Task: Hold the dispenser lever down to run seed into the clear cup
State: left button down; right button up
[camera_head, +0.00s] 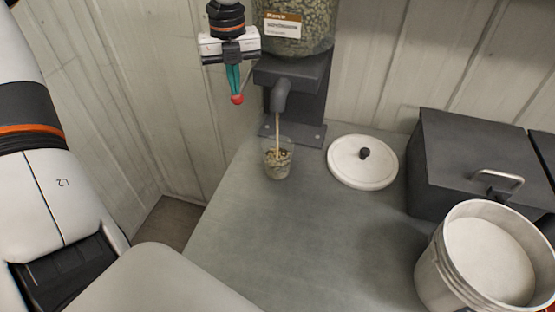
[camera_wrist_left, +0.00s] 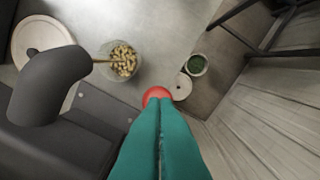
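The dispenser has a clear hopper full of seed (camera_head: 310,38) above a dark stand (camera_head: 305,98) with a curved spout (camera_head: 281,94); the spout also shows in the wrist view (camera_wrist_left: 48,85). A thin tan stream of seed runs from the spout into the clear cup (camera_head: 278,163), which stands upright below it. The cup, partly filled, also shows in the wrist view (camera_wrist_left: 120,60). My left gripper (camera_head: 235,92) points down left of the spout, its teal fingers together. The red lever knob (camera_head: 237,99) is at their tips, seemingly touching; the rest of the lever is hidden.
A white round lid (camera_head: 362,162) lies right of the cup. A dark box with a handle (camera_head: 470,165) and a white bucket (camera_head: 485,262) stand farther right. The grey counter (camera_head: 270,235) is clear in front of the cup. A pale wall (camera_head: 150,90) is close on the left.

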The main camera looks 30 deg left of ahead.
dwell(0.6)
pick_arm(q)
notch_tip(320, 180, up, 9)
jog(key=p, duration=0.4)
dwell(1.1)
